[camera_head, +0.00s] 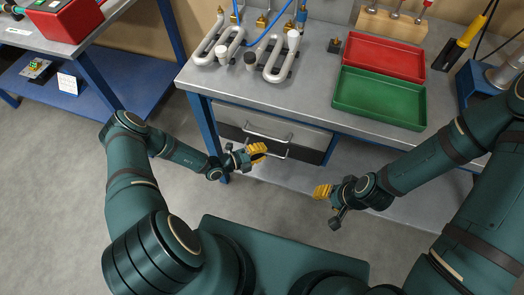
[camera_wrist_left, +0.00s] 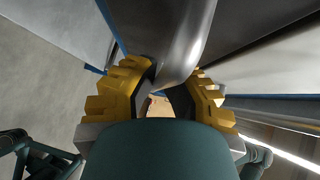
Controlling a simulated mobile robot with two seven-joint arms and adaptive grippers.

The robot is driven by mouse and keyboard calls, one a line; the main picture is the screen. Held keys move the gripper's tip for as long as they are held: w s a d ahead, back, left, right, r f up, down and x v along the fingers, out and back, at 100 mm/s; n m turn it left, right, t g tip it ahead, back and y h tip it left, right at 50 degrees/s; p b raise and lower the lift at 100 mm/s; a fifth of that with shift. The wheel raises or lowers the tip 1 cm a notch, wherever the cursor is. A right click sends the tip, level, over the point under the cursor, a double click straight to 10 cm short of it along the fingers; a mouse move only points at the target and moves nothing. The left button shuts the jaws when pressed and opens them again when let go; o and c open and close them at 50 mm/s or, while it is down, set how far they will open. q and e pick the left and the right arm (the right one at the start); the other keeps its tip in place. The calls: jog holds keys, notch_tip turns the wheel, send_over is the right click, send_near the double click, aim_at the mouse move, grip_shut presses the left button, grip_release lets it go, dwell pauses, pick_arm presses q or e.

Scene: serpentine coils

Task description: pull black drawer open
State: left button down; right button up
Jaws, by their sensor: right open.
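The black drawer (camera_head: 307,155) is under the workbench, below a light grey drawer. Its front looks roughly flush with the unit, and part of it is hidden by my left arm. Its metal handle (camera_head: 275,153) runs along the front. My left gripper (camera_head: 260,151) is at the left part of this handle. In the left wrist view, the handle bar (camera_wrist_left: 186,48) passes between the yellow fingers of my left gripper (camera_wrist_left: 168,85), which look shut on it. My right gripper (camera_head: 322,191) is open and empty, to the right in front of the bench.
The light grey drawer (camera_head: 300,134) above has its own handle (camera_head: 268,134). The bench top (camera_head: 310,88) carries pipe coils (camera_head: 280,62), a green tray (camera_head: 380,118) and a red tray (camera_head: 383,57). A blue bench leg (camera_head: 203,115) stands left of the drawers. The floor in front is clear.

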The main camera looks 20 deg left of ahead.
dwell(0.3)
pick_arm(q)
jog(key=s+p, duration=0.1)
jog(key=s, duration=3.1)
jog(key=shift+s+a+p, duration=0.2)
jog(key=shift+a+p, duration=0.15)
jog(key=shift+a, duration=0.1)
jog(key=c, duration=1)
grip_release()
jog(key=shift+a, duration=0.1)
jog(key=v, duration=1.2)
